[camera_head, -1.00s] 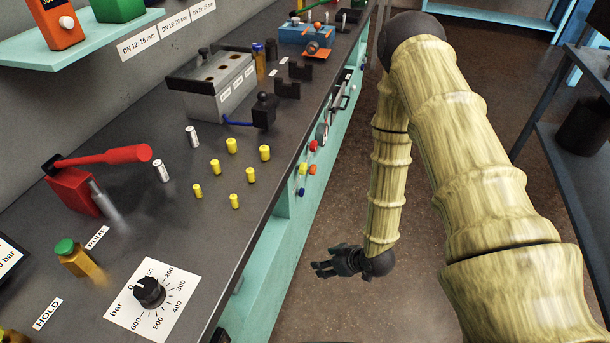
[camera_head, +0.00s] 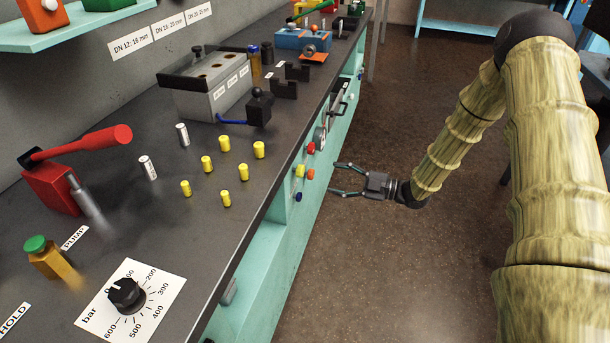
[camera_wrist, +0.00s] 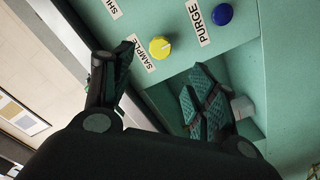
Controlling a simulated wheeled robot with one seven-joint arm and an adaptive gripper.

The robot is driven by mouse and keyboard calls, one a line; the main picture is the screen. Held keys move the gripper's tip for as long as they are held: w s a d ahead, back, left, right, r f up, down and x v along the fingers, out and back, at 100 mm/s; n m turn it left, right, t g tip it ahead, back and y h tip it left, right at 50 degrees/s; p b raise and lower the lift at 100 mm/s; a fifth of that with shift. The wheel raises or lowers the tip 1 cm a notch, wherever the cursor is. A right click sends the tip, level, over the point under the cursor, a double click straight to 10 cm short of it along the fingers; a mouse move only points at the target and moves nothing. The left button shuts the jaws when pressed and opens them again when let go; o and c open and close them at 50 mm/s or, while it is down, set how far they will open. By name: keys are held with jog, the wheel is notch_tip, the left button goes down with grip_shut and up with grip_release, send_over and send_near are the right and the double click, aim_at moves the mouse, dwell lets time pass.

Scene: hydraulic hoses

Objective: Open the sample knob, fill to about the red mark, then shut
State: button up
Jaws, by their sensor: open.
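The yellow sample knob (camera_wrist: 159,47) sits on the teal panel beside a label reading SAMPLE (camera_wrist: 135,55). It also shows in the head view as a yellow knob (camera_head: 300,171) on the bench's front. My gripper (camera_head: 333,178) is open and empty, pointing at the panel a short way off from it. In the wrist view my gripper (camera_wrist: 160,68) has its fingers spread, with the knob just beyond and between the tips. A recess (camera_wrist: 168,92) opens beside the knob, partly hidden by the right finger. A pale grey block-like part (camera_wrist: 241,107) shows in it. No red mark is visible.
A blue knob (camera_wrist: 222,14) labelled PURGE is close to the yellow one. The floor (camera_head: 400,270) around my gripper is clear.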

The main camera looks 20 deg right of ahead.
aim_at(303, 172)
jog(key=x, duration=1)
jog(key=shift+w+a, duration=0.2)
jog(key=shift+a, duration=0.05)
jog(key=c, duration=1)
